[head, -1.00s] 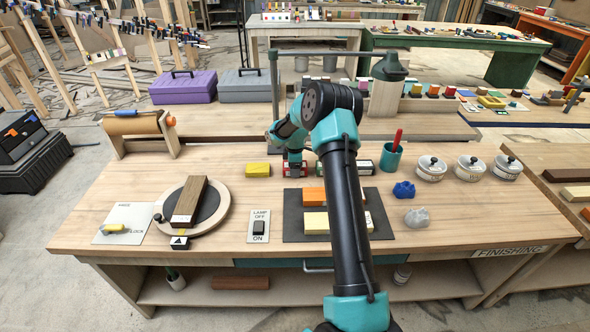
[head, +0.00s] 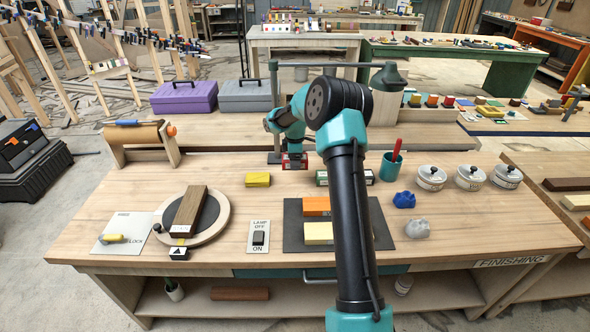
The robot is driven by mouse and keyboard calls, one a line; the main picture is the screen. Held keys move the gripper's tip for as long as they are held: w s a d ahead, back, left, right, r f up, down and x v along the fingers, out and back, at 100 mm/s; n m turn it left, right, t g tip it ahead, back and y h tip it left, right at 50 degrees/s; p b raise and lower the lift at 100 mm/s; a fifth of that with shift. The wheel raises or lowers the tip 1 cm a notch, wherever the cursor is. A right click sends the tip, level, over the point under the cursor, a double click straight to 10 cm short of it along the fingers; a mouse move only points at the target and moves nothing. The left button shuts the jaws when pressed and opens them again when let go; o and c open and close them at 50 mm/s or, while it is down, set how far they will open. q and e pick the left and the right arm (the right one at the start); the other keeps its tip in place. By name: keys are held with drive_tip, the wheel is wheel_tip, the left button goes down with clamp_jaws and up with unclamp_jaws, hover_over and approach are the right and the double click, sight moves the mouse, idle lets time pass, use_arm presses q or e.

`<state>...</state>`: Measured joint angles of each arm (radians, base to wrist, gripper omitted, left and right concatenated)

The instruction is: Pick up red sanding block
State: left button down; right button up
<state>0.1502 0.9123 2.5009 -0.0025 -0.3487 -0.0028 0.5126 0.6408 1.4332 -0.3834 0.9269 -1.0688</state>
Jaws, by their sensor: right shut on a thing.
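The red sanding block (head: 294,164) is at the back middle of the workbench in the head view, below my right gripper (head: 292,155). My right gripper is shut on it, and the block seems to be a little above the bench top. The gripper hides the block's upper part. My left gripper is not in view.
A dark mat (head: 292,235) holds an orange block (head: 316,206) and a cream block (head: 319,233). A teal cup (head: 390,168) stands right.

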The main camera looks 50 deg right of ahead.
drive_tip(key=shift+r, duration=0.75)
